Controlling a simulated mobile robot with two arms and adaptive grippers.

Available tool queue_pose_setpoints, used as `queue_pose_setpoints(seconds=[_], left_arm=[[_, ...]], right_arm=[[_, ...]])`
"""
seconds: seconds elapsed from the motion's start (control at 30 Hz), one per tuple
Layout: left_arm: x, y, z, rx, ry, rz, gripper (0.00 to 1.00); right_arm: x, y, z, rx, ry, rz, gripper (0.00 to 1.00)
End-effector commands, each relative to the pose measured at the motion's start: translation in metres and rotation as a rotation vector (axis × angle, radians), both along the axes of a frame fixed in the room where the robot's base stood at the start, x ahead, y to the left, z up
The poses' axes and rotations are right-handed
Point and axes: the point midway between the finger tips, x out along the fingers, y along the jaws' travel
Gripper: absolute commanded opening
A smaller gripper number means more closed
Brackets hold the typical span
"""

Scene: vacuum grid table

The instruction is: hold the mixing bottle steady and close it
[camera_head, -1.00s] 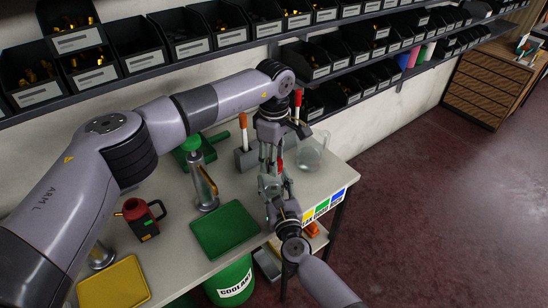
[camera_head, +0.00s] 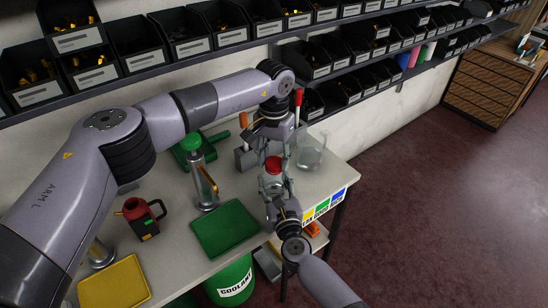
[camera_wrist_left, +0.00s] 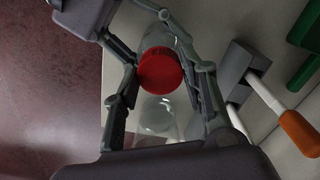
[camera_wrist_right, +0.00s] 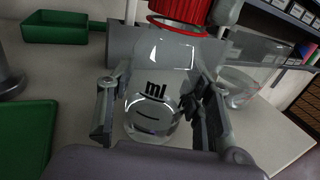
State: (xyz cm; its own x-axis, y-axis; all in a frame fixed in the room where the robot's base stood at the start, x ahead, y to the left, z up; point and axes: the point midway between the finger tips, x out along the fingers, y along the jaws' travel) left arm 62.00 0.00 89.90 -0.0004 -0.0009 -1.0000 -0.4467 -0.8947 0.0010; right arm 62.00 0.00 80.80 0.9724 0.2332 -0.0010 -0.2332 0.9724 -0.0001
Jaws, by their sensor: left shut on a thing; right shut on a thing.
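The mixing bottle (camera_wrist_right: 155,85) is clear, with "ml" printed on its side; it stands upright in the right wrist view. My right gripper (camera_wrist_right: 160,115) is shut around its body, one finger on each side. A red ribbed cap (camera_wrist_left: 160,69) is at the bottle's mouth; it also shows in the head view (camera_head: 273,164) and right wrist view (camera_wrist_right: 180,10). My left gripper (camera_wrist_left: 168,75) comes from above, its fingers shut on the cap's sides. Whether the cap is fully seated on the neck I cannot tell.
A clear jug (camera_head: 311,152) stands close behind on the right. Tools with red and orange handles (camera_head: 243,121) are near the left gripper. A green tray (camera_head: 225,229), a metal pump bottle (camera_head: 203,185) and a red-black can (camera_head: 141,218) are left. Shelf bins line the wall.

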Motion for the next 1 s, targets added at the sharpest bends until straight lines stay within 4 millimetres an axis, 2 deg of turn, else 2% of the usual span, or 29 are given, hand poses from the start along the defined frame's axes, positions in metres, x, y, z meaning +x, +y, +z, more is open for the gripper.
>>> queue_pose_setpoints(seconds=[0.2,0.23,0.53,0.83,1.0], left_arm=[[0.001,0.000,0.001,0.000,-0.002,0.001,0.31],[0.001,0.000,0.001,0.000,-0.002,0.001,0.40],[0.000,0.000,0.000,0.000,-0.001,0.002,0.59],[0.000,0.000,0.001,0.000,-0.001,0.002,0.59],[0.001,0.000,0.015,0.000,-0.004,0.002,0.59]], right_arm=[[0.000,0.000,-0.001,0.000,0.002,0.000,0.00],[0.000,0.000,-0.001,0.000,0.002,0.000,0.00],[0.000,0.000,-0.001,-0.001,0.002,0.000,0.00],[0.000,0.000,-0.001,0.000,0.002,0.000,0.00],[0.000,0.000,-0.001,0.000,0.002,0.000,0.00]])
